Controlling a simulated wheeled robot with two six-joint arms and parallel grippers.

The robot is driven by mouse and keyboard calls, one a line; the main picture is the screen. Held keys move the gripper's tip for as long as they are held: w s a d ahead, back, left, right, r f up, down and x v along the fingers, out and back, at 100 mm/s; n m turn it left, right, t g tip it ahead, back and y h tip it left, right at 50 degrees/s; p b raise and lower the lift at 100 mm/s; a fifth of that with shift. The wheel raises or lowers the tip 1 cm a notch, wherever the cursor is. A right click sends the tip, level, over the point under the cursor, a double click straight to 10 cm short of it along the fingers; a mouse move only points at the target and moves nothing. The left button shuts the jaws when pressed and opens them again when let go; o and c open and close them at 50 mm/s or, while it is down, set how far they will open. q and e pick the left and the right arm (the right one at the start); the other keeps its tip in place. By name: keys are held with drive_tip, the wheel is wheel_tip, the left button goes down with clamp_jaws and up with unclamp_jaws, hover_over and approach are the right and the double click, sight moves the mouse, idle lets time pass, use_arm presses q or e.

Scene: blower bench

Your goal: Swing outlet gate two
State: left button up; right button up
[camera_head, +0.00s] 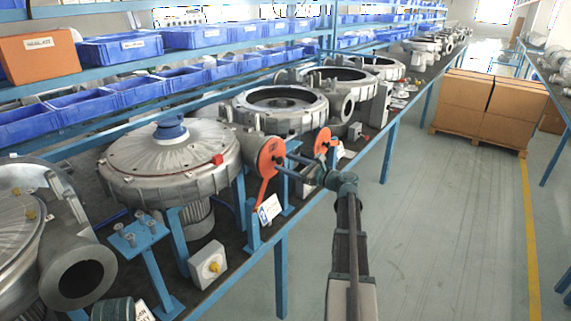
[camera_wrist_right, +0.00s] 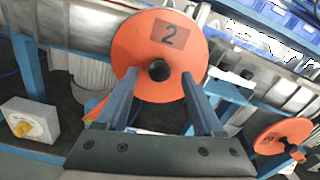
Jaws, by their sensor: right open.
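Outlet gate two is an orange disc (camera_head: 268,160) on the outlet of a grey blower (camera_head: 168,160) in the head view. In the right wrist view the disc (camera_wrist_right: 160,38) bears a dark "2" label and a black central knob (camera_wrist_right: 159,70). An orange arm (camera_wrist_right: 97,108) extends from the disc's lower left. My right gripper (camera_head: 286,163) is in front of the disc. Its open fingers (camera_wrist_right: 159,77) lie to either side of the knob in the wrist view; contact cannot be told. My left gripper is not in view.
A second orange disc (camera_head: 322,142) is farther along the bench; it also shows in the wrist view (camera_wrist_right: 282,142). A grey box with a yellow knob (camera_head: 208,264) and a white card (camera_head: 269,209) are near the bench edge. Boxes (camera_head: 490,105) stand on the otherwise open floor.

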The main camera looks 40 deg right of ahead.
drive_tip(key=shift+w+a, duration=0.15)
drive_tip(key=shift+w, duration=0.3)
clamp_jaws()
idle(1.2)
